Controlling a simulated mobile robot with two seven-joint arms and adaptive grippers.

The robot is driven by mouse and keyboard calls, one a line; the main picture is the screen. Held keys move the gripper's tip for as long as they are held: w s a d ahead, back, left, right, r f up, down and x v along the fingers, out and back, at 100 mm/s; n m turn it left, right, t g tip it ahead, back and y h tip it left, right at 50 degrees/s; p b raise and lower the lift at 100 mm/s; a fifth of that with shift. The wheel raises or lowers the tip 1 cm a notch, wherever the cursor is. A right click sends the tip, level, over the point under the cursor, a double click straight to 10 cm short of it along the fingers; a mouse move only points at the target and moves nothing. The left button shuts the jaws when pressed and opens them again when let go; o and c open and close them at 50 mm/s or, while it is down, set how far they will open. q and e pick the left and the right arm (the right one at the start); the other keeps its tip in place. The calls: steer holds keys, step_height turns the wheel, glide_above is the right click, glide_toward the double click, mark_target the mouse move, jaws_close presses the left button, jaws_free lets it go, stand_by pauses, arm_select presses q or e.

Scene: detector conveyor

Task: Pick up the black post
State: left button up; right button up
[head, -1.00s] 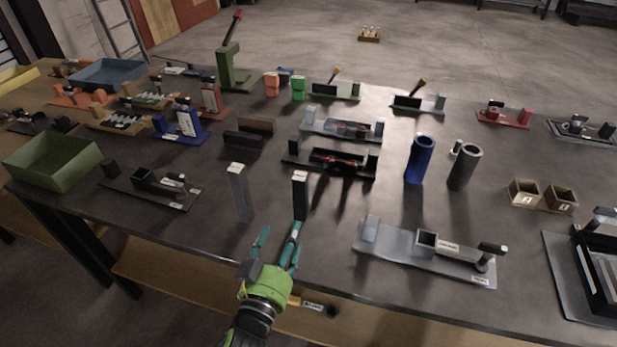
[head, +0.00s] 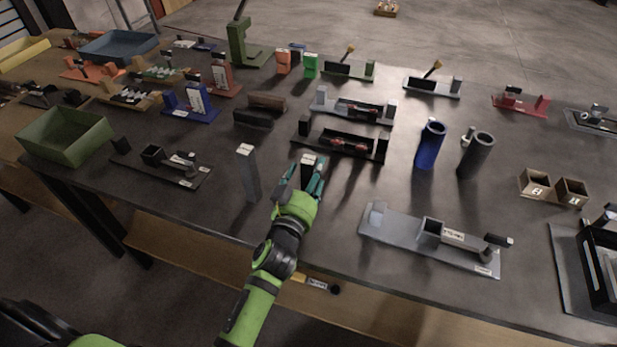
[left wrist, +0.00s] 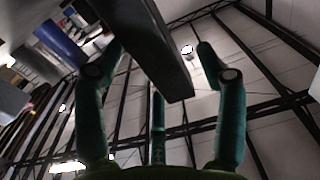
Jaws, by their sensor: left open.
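The black post (head: 308,160) stands upright near the front edge of the dark table, with a white label on its top. My left gripper (head: 306,174) is open around it, with fingers on either side; they hide most of its lower part in the head view. In the left wrist view the black post (left wrist: 152,48) reaches in between the spread green fingers, with a visible gap to the right finger. Whether the left finger touches it, I cannot tell. My right gripper is not in view.
A grey post (head: 249,175) stands close on the left. A grey fixture plate (head: 385,228) lies to the right, and a black fixture (head: 340,148) is just behind. A blue tube (head: 430,145) and a dark grey tube (head: 476,156) stand farther right. A green bin (head: 65,145) is at left.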

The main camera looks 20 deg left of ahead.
arm_select(q)
steer(key=shift+w, duration=0.8)
steer(key=shift+s, duration=0.1)
steer(key=c, duration=1.4)
steer(key=shift+r, duration=0.1)
